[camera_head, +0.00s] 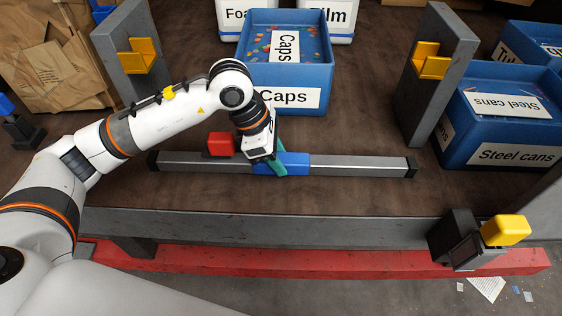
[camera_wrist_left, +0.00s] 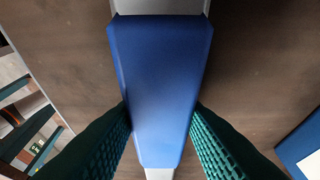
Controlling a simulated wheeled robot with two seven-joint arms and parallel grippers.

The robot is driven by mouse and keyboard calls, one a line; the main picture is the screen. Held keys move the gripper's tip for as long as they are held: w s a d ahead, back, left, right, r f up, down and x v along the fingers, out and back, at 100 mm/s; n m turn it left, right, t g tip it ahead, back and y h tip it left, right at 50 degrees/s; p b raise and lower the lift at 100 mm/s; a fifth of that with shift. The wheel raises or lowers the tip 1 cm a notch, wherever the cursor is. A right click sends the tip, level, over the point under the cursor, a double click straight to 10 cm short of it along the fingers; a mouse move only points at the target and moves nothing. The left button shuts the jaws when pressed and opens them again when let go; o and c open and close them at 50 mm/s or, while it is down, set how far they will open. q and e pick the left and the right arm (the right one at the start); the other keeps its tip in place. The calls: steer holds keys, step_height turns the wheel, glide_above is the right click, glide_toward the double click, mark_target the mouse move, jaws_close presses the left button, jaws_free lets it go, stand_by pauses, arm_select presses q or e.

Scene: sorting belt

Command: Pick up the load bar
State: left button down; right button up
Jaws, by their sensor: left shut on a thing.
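The load bar (camera_head: 360,166) is a long grey bar with dark end caps, lying left to right on the brown table in the head view. It has a blue grip section (camera_head: 296,162) near its middle and a red block (camera_head: 221,144) left of that. My left gripper (camera_head: 276,166) reaches down onto the blue section and is shut on it. In the left wrist view the blue section (camera_wrist_left: 160,80) lies between the two green ribbed fingers (camera_wrist_left: 160,130), which touch its sides. My right gripper is not in view.
A blue Caps bin (camera_head: 285,75) stands behind the bar. A blue Steel cans bin (camera_head: 505,118) is at right. Two grey posts with yellow brackets (camera_head: 140,55) (camera_head: 431,60) stand behind the bar's ends. A grey rail (camera_head: 270,225) and red beam (camera_head: 330,263) run along the front.

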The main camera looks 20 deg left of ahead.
arm_select(q)
steer(key=shift+w+r, duration=0.1)
steer(key=shift+r, duration=0.15)
step_height(320, 180, up, 10)
steer(key=b, duration=0.1)
steer(key=shift+f, duration=0.15)
stand_by(0.4)
step_height(320, 180, up, 6)
steer(key=p, duration=0.2)
steer(key=shift+p, duration=0.35)
stand_by(0.3)
